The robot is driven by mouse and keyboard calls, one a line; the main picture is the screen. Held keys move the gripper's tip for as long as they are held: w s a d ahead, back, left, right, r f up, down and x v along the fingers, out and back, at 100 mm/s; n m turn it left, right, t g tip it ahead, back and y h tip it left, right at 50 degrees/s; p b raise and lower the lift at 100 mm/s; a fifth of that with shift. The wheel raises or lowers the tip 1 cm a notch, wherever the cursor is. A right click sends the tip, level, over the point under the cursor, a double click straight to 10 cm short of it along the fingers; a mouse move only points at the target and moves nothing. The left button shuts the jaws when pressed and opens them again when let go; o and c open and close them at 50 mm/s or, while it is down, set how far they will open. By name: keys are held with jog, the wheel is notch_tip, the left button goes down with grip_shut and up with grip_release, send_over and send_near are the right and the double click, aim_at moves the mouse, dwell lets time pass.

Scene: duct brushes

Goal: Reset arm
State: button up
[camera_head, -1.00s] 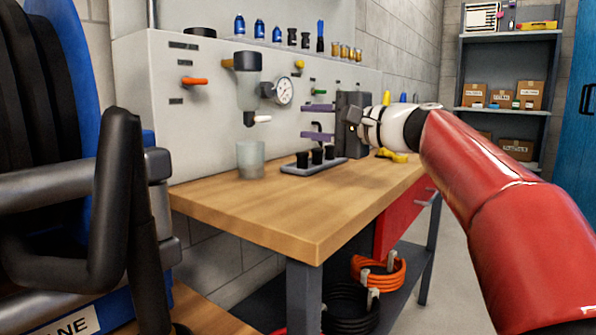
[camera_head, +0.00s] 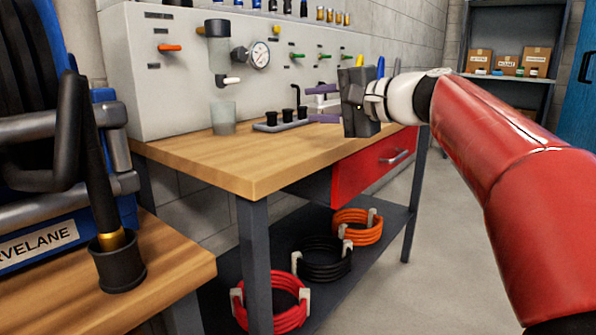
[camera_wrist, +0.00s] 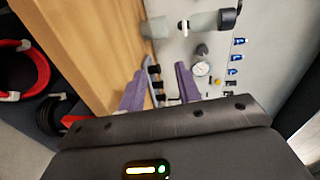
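My gripper (camera_head: 318,104) is at the end of my red and white arm, above the right part of the wooden workbench. Its two purple fingers are apart, with nothing seen between them; the same open fingers show in the wrist view (camera_wrist: 160,72). A grey rack (camera_head: 282,124) with several black cups stands on the bench, left of the fingers and apart from them in the head view. A dark brush-like tool (camera_head: 98,190) with a gold band stands in a black cup (camera_head: 118,264) on the nearer left bench. Its lower end is hidden in the cup.
A clear beaker (camera_head: 223,118) stands by the grey panel (camera_head: 140,75) with its gauge (camera_head: 260,54) and valves. A red drawer (camera_head: 372,165) sits under the workbench (camera_head: 240,165). Coiled hoses (camera_head: 322,262) lie on the shelf below. The front of the benchtop is clear.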

jog(key=s+d+f+n+g+h+p, duration=0.1)
jog(key=s+d+f+n+h+p, duration=0.1)
jog(key=s+f, duration=0.7)
jog(key=s+d+f+n+g+h+p, duration=0.2)
jog(key=s+d+f+h, duration=0.3)
jog(key=s+f, duration=0.5)
jog(key=s+d+f+n+g+h+p, duration=0.2)
jog(key=s+d+f+n+h, duration=0.1)
jog(key=s+f, duration=0.6)
jog(key=d+h, duration=0.1)
jog(key=h, duration=0.1)
jog(key=shift+s+f+h, duration=0.15)
jog(key=shift+s+h, duration=0.15)
jog(key=shift+s, duration=0.05)
jog(key=shift+d, duration=0.1)
